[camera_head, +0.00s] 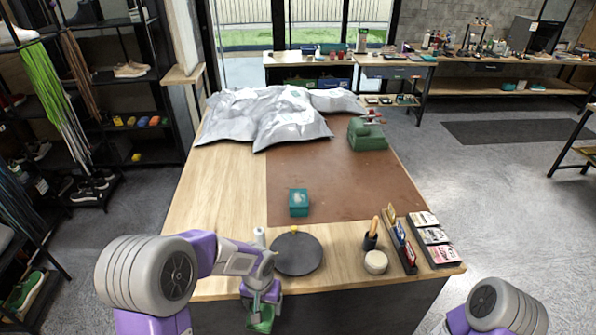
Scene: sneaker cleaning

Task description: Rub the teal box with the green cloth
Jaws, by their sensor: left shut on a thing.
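The teal box (299,203) sits on the brown mat (335,185) near the mat's front left part. My left gripper (262,297) is at the table's front edge, pointing down, in front of and to the left of the box. It is shut on the green cloth (260,320), which hangs below the fingers, apart from the box. Only part of my right arm shows at the bottom right; its gripper is out of view.
A dark round plate (297,254) lies between my left gripper and the box. A white round jar (376,262), a dark holder (370,241) and trays of small packs (436,240) stand at the front right. Grey crumpled sheeting (262,118) and a green machine (367,135) are at the back.

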